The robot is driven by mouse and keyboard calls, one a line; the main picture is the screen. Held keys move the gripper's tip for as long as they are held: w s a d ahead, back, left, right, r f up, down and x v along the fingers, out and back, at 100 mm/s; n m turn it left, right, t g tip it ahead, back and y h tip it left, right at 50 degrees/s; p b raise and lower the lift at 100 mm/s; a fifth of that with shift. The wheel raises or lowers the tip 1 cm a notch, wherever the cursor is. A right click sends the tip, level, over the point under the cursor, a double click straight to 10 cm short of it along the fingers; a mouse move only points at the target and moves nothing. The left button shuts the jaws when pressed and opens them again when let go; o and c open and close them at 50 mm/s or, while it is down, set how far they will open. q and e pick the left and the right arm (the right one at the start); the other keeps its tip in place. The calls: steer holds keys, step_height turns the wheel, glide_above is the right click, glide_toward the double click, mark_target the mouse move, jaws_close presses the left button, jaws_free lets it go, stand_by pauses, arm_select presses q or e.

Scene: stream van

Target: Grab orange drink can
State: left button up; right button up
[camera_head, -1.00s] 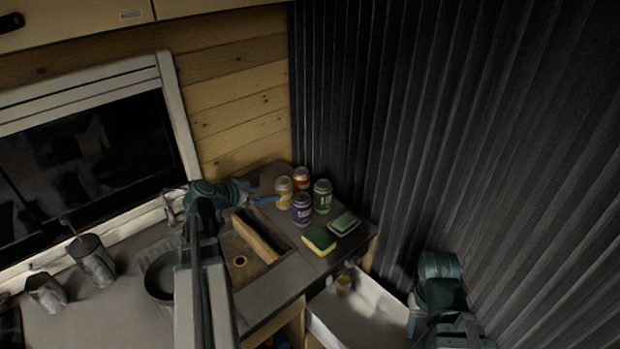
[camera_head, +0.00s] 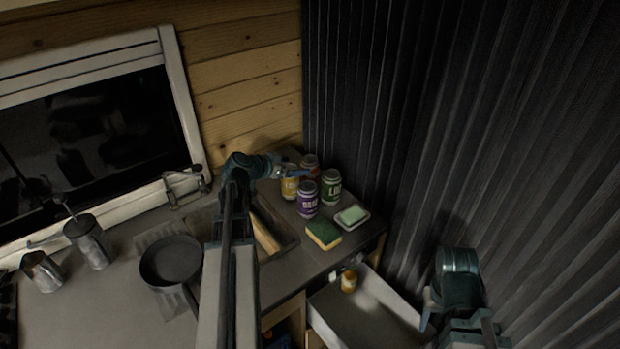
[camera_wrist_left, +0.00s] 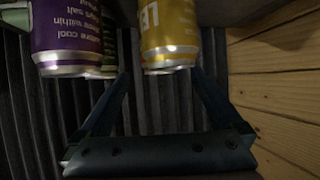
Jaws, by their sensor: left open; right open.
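The orange can (camera_head: 310,162) stands at the back of the can group on the counter, partly hidden by my left gripper and the yellow can. My left gripper (camera_head: 296,172) is open over the yellow can (camera_head: 290,187), in front of the orange can. In the left wrist view, the yellow can (camera_wrist_left: 168,35) appears upside down beyond and between the open fingers (camera_wrist_left: 160,75), with no grip on it. The orange can does not show there. My right gripper (camera_head: 428,302) is at the lower right, open, partly hidden by its arm, away from the cans.
A purple can (camera_head: 307,200) and a green can (camera_head: 331,187) stand close beside the yellow one. A sponge (camera_head: 323,235) and a soap dish (camera_head: 352,216) lie in front. The dark corrugated wall (camera_head: 400,130) is close behind. A pan (camera_head: 172,260) is at left; an open drawer (camera_head: 365,315) is below.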

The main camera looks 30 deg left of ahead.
mark_target(304, 166)
arm_select(q)
steer(key=shift+x, duration=0.8)
steer(key=b+x, duration=0.1)
steer(key=x, duration=0.1)
steer(key=b+x, duration=0.2)
steer(key=shift+w+d+f, duration=0.1)
steer(key=shift+f, duration=0.25)
steer(key=shift+w+d+f, duration=0.1)
steer(key=shift+w, duration=0.25)
steer(key=shift+c, duration=0.6)
jaws_close()
